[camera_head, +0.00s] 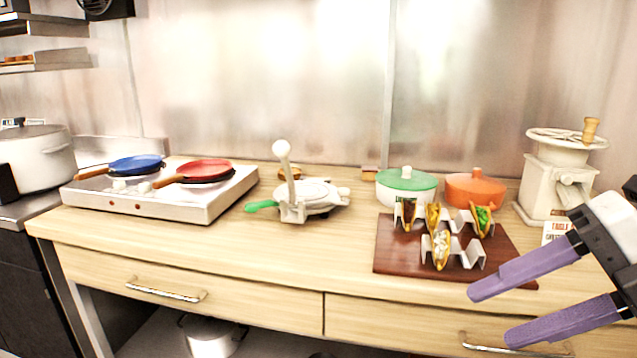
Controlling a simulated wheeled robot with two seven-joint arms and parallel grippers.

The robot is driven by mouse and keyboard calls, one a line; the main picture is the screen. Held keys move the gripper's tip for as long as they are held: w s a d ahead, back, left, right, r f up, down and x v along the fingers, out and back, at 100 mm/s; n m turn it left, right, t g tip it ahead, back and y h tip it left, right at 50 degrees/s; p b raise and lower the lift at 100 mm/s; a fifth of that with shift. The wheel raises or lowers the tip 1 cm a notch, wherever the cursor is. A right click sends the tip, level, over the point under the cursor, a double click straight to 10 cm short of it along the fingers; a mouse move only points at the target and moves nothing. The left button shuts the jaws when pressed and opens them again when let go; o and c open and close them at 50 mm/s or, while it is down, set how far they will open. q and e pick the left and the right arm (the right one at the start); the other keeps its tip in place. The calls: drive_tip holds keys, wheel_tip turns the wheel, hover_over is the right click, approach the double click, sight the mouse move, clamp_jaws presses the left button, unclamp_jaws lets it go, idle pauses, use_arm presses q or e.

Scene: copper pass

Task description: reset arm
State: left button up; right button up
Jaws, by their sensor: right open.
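My right gripper (488,315) is at the lower right of the head view. Its two purple fingers are spread apart with nothing between them. It hangs in front of the wooden counter (240,256), near the right front corner of the brown board (388,262). My left gripper is out of view.
Taco holders with tacos (440,248) stand on the board. Behind are a green-lidded pot (407,185) and an orange pot (476,190). A white grinder (550,190) stands right, a press (300,200) mid-counter, a stove (160,203) with two pans left. The front left counter is clear.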

drive_tip(key=w+d+f+m+t+y, duration=0.45)
drive_tip(key=w+f+m+t, duration=0.2)
drive_tip(key=m+t, duration=0.2)
drive_tip(key=s+d+f+m+t+h, duration=0.25)
drive_tip(key=f+m+h, duration=0.35)
drive_tip(key=f, duration=0.4)
drive_tip(key=s+d+f+m+t+h, duration=0.1)
drive_tip(key=d+f+m+h, duration=0.2)
drive_tip(key=f+m, duration=0.6)
drive_tip(key=s+a+f+m+g, duration=0.2)
drive_tip(key=s+a+f+g, duration=0.1)
drive_tip(key=s+a+f, duration=0.4)
drive_tip(key=s+a+f+m+g+h, duration=0.1)
drive_tip(key=s+a+f+m+g, duration=0.2)
drive_tip(key=s+a+f, duration=0.4)
wheel_tip(320, 180, down, 6)
drive_tip(key=a+g+p, duration=0.1)
drive_tip(key=a, duration=0.1)
drive_tip(key=shift+s+a+m, duration=0.25)
drive_tip(key=shift+a+m, duration=0.05)
drive_tip(key=shift+m, duration=0.05)
